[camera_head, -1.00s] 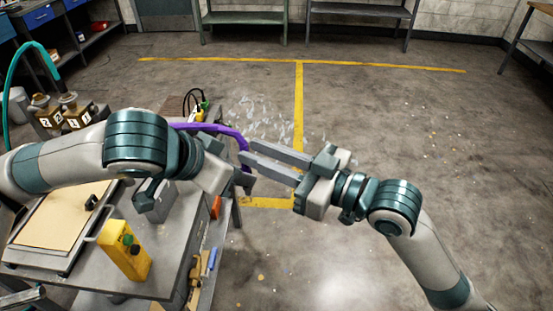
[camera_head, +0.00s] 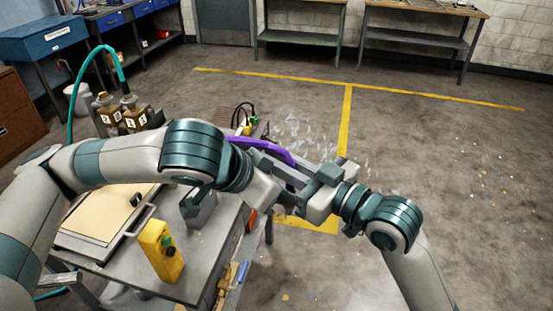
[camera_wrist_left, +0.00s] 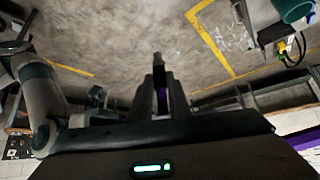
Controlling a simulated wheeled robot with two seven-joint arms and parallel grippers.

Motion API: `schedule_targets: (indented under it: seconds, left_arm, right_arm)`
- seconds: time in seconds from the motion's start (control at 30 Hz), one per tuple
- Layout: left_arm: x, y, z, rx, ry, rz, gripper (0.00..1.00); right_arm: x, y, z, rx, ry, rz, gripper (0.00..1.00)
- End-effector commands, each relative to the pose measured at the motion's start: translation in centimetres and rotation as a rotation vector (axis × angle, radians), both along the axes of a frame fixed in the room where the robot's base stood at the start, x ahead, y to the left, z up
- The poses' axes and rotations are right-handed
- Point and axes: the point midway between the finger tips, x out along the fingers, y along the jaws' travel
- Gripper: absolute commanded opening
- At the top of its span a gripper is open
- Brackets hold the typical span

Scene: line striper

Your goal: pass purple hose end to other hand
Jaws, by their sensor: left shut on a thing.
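The purple hose (camera_head: 270,149) comes from behind my left wrist and arcs right to the two grippers. My left gripper (camera_head: 280,197) is shut on its end. In the left wrist view, a purple strip of the hose end (camera_wrist_left: 162,101) shows between the left fingers (camera_wrist_left: 161,88), with a grey-dark tip beyond them. My right gripper (camera_head: 267,155) has its long grey fingers pointing left, one beyond the other, apart, overlapping the hose near the left gripper. Whether they touch the hose is hidden.
A grey workbench (camera_head: 213,236) stands below my left arm, with a yellow control box (camera_head: 160,250) on it. The floor at the right (camera_head: 460,200) is clear.

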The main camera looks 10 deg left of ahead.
Motion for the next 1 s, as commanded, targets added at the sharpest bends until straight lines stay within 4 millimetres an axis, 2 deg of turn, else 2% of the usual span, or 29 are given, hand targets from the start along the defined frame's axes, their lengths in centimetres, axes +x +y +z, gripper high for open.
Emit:
schedule_targets:
  seconds: [0.1,0.13,0.2,0.23,0.53,0.67,0.87,1.0]
  left_arm:
    - [0.0,0.0,0.0,-0.001,-0.001,0.000,0.00]
    - [0.0,0.0,0.0,-0.001,-0.001,0.000,0.18]
    - [0.0,0.0,0.0,-0.001,-0.001,0.000,0.35]
    - [0.0,0.0,0.0,-0.001,-0.001,0.000,0.38]
    - [0.0,0.0,-0.1,-0.001,0.004,0.001,0.38]
    - [-0.4,0.2,-0.9,-0.012,0.039,0.010,0.38]
    - [-2.5,0.6,-4.4,-0.073,0.218,0.052,0.38]
    - [-5.7,0.5,-8.3,-0.158,0.461,0.114,0.38]
  right_arm:
    - [0.0,0.0,0.0,0.000,0.000,0.000,0.00]
    - [0.0,0.0,0.0,0.001,-0.001,0.000,0.00]
    - [0.0,0.0,0.0,0.001,-0.001,0.000,0.00]
    - [0.0,0.0,0.0,0.001,-0.001,0.000,0.00]
    - [0.0,0.0,0.0,0.001,-0.001,0.000,0.00]
    - [0.0,0.0,0.0,0.001,-0.001,0.000,0.00]
    - [0.0,0.0,0.0,0.001,-0.001,0.000,0.00]
    - [0.0,0.0,0.0,0.001,-0.001,0.000,0.00]
